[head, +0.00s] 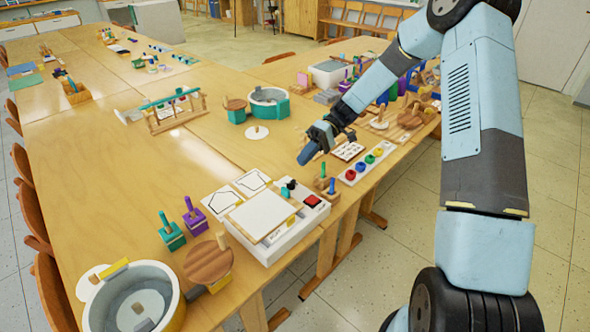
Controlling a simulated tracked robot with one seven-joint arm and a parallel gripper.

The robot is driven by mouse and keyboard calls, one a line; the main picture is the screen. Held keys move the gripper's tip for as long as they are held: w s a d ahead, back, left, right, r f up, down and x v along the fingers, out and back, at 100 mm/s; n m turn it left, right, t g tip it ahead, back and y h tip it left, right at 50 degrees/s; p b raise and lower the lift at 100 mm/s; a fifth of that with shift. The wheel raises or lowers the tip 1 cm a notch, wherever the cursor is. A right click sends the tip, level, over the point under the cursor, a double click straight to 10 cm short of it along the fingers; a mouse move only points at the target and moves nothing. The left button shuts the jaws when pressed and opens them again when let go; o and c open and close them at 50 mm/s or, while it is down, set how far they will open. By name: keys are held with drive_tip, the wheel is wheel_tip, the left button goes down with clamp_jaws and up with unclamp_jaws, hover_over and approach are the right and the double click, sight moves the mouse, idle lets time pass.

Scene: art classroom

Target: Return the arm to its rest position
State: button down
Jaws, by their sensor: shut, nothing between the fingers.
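My gripper (307,155) is at the end of my light blue and black arm, which reaches in from the upper right. Its blue fingers are shut and hold nothing. It hangs above the wooden table (150,180), pointing down and to the left. Below and just right of it lies a white strip with coloured round pieces (367,164). Below it stands a white box with a pale lid and a red square (265,220). My arm hides part of the table's right side.
A white round tub (135,268) and a wooden disc (208,262) stand at the near left. A teal tub (268,112) and a wooden rack (177,110) stand farther back. Crowded items cover the right side. Chairs (28,195) line the left edge. The table's left middle is clear.

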drive_tip(key=s+d+r+m+t+h, duration=0.2)
drive_tip(key=s+d+r+t+h, duration=0.25)
drive_tip(key=r, duration=0.45)
drive_tip(key=s+d+r+m+t+h, duration=0.25)
drive_tip(key=s+d+r, duration=0.25)
drive_tip(key=d+r, duration=0.4)
drive_tip(key=s+d+r+m+t+h, duration=0.1)
drive_tip(key=s+d+r+m+t, duration=0.1)
drive_tip(key=s, duration=0.6)
drive_tip(key=s+d+r+m+t+h, duration=0.1)
drive_tip(key=s+d+r+m+t, duration=0.1)
drive_tip(key=s+d+r+t, duration=0.3)
drive_tip(key=shift+s+d+r+m+t, duration=0.45)
drive_tip(key=shift+s+r, duration=0.3)
drive_tip(key=shift+s, duration=1.2)
drive_tip(key=shift+a, duration=0.3)
